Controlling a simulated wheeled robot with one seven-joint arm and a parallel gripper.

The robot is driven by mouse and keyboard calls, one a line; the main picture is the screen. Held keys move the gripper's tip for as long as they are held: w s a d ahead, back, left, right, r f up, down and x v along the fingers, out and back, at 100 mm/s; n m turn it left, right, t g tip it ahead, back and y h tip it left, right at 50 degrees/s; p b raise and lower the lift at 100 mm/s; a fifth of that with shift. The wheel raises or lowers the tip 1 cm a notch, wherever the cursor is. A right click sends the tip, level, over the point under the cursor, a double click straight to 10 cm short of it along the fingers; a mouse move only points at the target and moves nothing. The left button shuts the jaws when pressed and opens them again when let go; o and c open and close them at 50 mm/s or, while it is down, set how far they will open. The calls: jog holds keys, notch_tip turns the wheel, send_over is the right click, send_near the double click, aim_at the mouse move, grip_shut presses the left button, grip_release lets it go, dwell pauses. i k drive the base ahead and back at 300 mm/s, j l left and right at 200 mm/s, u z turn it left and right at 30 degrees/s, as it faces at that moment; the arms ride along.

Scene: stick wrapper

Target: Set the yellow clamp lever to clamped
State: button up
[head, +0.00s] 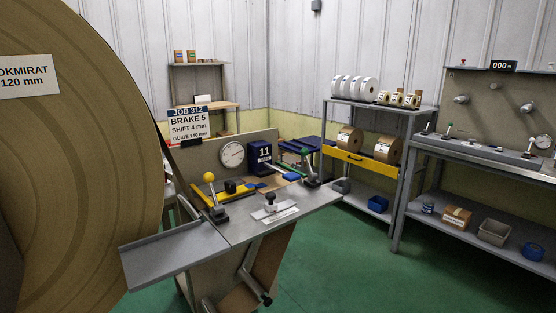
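The yellow clamp lever (209,178) has a round yellow knob on a thin rod. It rises from a dark base on the left part of the grey machine table in the head view. The rod leans a little to the left toward its top. I cannot tell from this view whether that pose is clamped or released. My gripper is not in view, and nothing is seen touching the lever.
A large brown roll (75,160) fills the left side, near the table (290,218). A black-knobbed part (271,199) and another lever (313,157) stand right of the yellow one. A dial (232,156) is behind. Shelves (385,103) stand right; the green floor in front is clear.

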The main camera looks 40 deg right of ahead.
aim_at(208, 177)
jog(key=z, duration=0.15)
jog(key=i+l, duration=0.25)
jog(key=l, duration=0.2)
jog(key=i+l, duration=0.2)
jog(key=l, duration=0.3)
jog(key=i+l, duration=0.25)
jog(key=l, duration=0.2)
jog(key=i+l+u, duration=0.1)
jog(key=l, duration=0.35)
jog(key=i+l, duration=0.3)
jog(key=l, duration=0.2)
jog(key=i+l, duration=0.25)
jog(key=l, duration=0.2)
jog(key=i+l, duration=0.2)
jog(key=l, duration=0.3)
jog(key=i+l, duration=0.2)
jog(key=l, duration=0.25)
jog(key=u, duration=0.05)
